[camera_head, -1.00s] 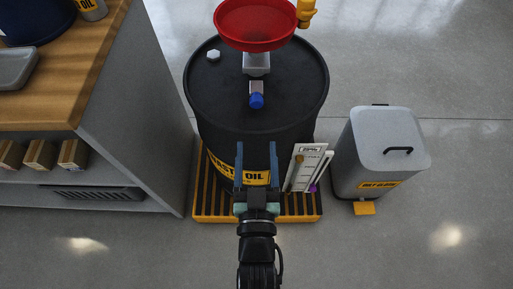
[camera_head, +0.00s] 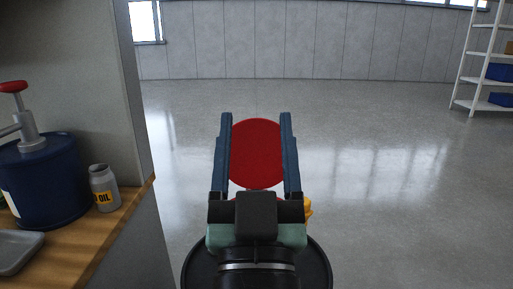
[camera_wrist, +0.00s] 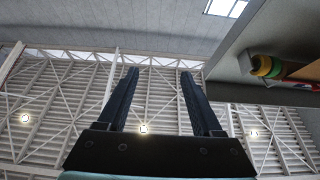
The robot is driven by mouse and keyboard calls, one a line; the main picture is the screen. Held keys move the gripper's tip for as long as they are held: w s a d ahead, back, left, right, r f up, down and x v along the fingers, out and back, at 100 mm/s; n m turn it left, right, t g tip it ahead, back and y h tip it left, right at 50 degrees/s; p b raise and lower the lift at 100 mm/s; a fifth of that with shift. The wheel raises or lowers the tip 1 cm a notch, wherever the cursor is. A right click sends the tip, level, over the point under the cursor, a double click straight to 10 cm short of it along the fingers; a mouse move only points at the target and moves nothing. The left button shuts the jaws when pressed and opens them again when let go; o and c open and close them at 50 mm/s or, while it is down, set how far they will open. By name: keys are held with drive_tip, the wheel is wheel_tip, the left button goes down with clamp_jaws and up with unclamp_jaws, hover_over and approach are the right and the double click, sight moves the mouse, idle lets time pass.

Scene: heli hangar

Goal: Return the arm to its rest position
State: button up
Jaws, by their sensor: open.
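My gripper (camera_head: 256,116) stands raised in the middle of the head view, with its two fingers spread apart and pointing up. Behind the fingers a round red face (camera_head: 257,152) shows, which looks like the red funnel over the drum; nothing shows held. The black drum (camera_head: 321,266) is low in the picture, mostly hidden by my arm. In the wrist view the open fingers (camera_wrist: 158,72) have empty space between them and point toward the ceiling trusses.
On the left a wooden-topped bench (camera_head: 100,240) carries a blue drum with a pump (camera_head: 45,185), a grey oil bottle (camera_head: 104,190) and a grey tray (camera_head: 16,250). White shelving (camera_head: 470,60) stands far right. The floor (camera_head: 400,180) between is clear.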

drive_tip(key=s+r+t, duration=0.1)
drive_tip(key=s+r, duration=0.3)
drive_tip(key=r, duration=0.3)
drive_tip(key=s+r+t, duration=0.2)
drive_tip(key=s+r, duration=0.2)
drive_tip(key=r, duration=0.4)
wheel_tip(320, 180, up, 22)
drive_tip(key=p, duration=2.4)
drive_tip(key=shift+r, duration=0.25)
drive_tip(key=shift+w, duration=0.1)
idle(2.8)
